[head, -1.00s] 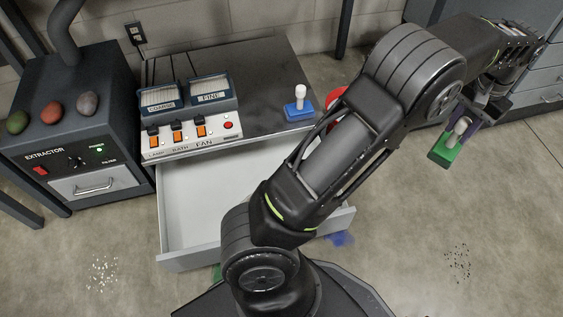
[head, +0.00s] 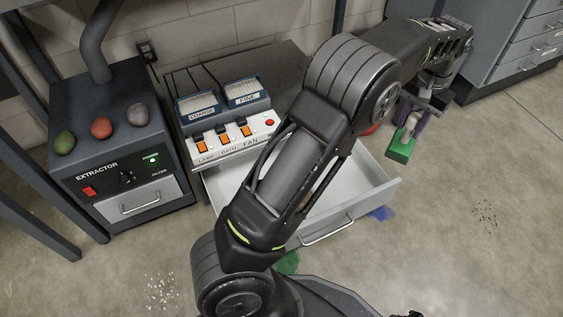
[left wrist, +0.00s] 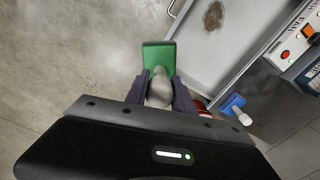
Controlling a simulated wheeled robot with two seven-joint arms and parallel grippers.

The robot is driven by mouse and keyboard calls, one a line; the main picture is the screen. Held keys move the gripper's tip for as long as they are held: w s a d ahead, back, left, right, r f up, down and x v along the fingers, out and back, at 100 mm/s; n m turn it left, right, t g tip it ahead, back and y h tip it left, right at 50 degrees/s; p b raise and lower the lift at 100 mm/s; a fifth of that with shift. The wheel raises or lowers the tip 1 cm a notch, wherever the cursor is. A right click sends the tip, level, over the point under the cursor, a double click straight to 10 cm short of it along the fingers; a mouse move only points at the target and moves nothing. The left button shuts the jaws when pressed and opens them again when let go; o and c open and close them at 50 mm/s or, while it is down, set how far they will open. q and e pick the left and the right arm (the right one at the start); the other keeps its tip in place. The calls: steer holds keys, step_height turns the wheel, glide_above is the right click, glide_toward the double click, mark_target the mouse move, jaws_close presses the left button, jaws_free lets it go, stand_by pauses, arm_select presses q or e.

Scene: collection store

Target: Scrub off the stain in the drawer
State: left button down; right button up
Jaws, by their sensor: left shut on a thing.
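My left gripper (head: 411,119) is shut on the white knob of a green block (head: 401,148). The block also shows in the left wrist view (left wrist: 158,55), with the pale knob between the fingers (left wrist: 160,92). The light grey drawer (head: 368,178) is pulled open below the bench. In the left wrist view, a brown stain (left wrist: 213,16) lies on the drawer floor (left wrist: 225,50). The block is held outside the drawer, beyond its right side in the head view. My left arm hides much of the drawer, and the stain, in the head view. My right gripper is not in view.
A blue block with a white knob (left wrist: 233,105) stands on the bench beside the switch panel (head: 235,137). A red item (head: 370,129) is partly hidden behind my arm. The extractor (head: 120,160) stands left, grey cabinets (head: 515,50) right. Open floor lies right of the drawer.

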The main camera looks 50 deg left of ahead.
arm_select(q)
steer(key=s+a+f+n+p, duration=0.35)
steer(key=a+f+n, duration=0.55)
steer(key=a+f, duration=0.55)
steer(key=s+a+f+n+p, duration=0.2)
steer(key=s+a+f+n, duration=0.6)
steer(key=s+a+f, duration=0.2)
steer(key=s+a, duration=0.2)
steer(key=shift+s+f, duration=0.2)
steer(key=shift+s, duration=0.15)
